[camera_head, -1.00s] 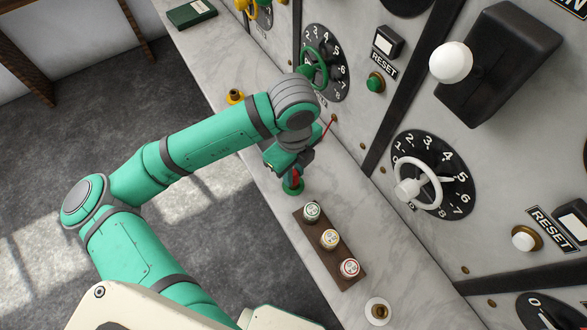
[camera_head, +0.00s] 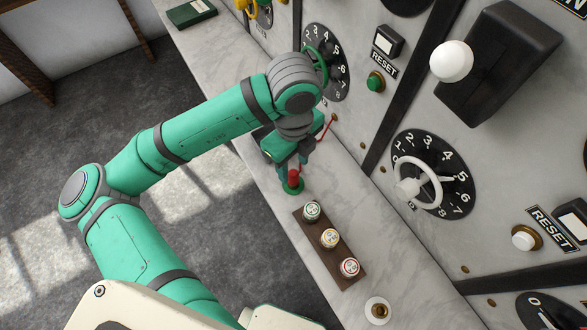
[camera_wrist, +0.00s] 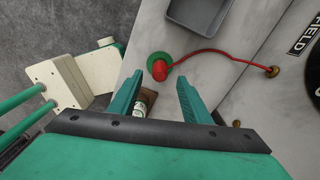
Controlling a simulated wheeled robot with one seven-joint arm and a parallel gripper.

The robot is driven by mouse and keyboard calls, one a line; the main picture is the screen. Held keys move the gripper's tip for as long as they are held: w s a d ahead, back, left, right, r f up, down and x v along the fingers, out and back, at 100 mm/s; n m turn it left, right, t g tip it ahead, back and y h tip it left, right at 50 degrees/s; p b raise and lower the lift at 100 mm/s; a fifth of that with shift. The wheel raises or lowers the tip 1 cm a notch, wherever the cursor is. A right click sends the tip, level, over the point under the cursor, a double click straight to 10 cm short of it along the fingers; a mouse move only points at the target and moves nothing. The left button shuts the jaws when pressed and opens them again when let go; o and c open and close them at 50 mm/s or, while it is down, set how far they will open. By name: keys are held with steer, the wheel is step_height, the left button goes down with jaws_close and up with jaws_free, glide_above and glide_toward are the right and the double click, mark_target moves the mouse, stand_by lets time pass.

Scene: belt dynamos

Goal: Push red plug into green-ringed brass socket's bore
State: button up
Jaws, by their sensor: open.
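The red plug (camera_head: 293,178) stands upright at the green-ringed socket (camera_head: 293,189) on the marble ledge; how deep it sits in the bore is hidden. In the wrist view the plug (camera_wrist: 161,69) covers the middle of the green ring (camera_wrist: 173,56), and a red cord (camera_wrist: 220,52) runs from it to a brass fitting on the panel. My gripper (camera_head: 294,167) is open and empty, just above and behind the plug.
A brown block (camera_head: 321,245) with several capped jars stands just in front of the green socket. The panel with dials and a white handwheel (camera_head: 418,184) rises on the right.

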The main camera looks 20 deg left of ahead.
mark_target(293, 173)
step_height(293, 173, up, 7)
steer(key=shift+f, duration=0.2)
stand_by(0.8)
